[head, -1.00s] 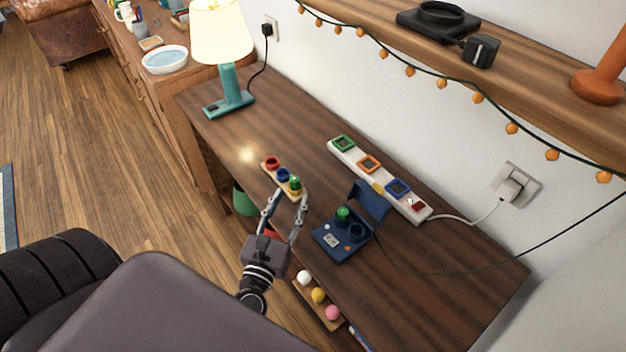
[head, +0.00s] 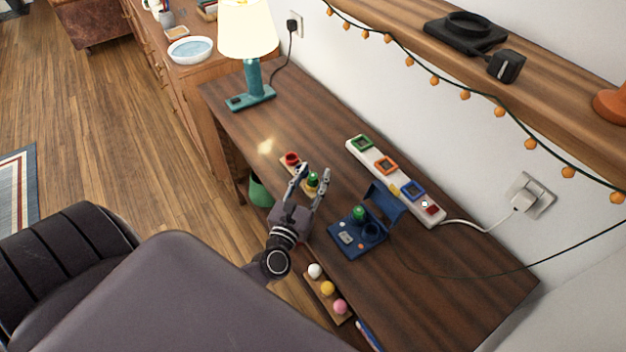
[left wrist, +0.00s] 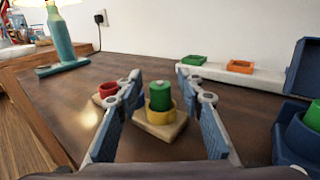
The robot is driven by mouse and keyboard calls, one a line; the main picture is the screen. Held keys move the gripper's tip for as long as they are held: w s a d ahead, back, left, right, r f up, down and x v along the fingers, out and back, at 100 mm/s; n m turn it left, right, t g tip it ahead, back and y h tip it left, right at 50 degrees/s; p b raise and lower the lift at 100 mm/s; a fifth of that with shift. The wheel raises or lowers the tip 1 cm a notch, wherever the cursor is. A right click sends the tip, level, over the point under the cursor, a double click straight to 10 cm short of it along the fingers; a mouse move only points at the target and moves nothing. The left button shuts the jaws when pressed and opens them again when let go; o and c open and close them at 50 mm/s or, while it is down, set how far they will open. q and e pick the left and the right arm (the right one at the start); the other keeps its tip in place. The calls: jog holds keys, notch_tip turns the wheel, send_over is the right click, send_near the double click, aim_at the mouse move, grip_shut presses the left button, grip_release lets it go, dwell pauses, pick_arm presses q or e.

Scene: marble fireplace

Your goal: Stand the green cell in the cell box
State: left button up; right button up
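A green cell (head: 313,180) stands upright in the yellow ring of a small wooden stand (left wrist: 163,132). It also shows in the left wrist view (left wrist: 160,97), between the fingers. My left gripper (head: 314,172) is open, its fingers to either side of this cell with gaps visible. The blue cell box (head: 343,240) stands to the right with its lid raised. Another green cell (head: 359,213) stands in one of its round holders; the other holder (head: 374,232) looks empty. The box is partly cut off in the left wrist view. My right gripper is not in view.
A white power strip (head: 378,158) with coloured square frames lies behind. A teal lamp (head: 253,80) stands at the far left. The desk's right end (head: 450,270) is clear.

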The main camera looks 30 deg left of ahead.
pick_arm(q)
grip_shut()
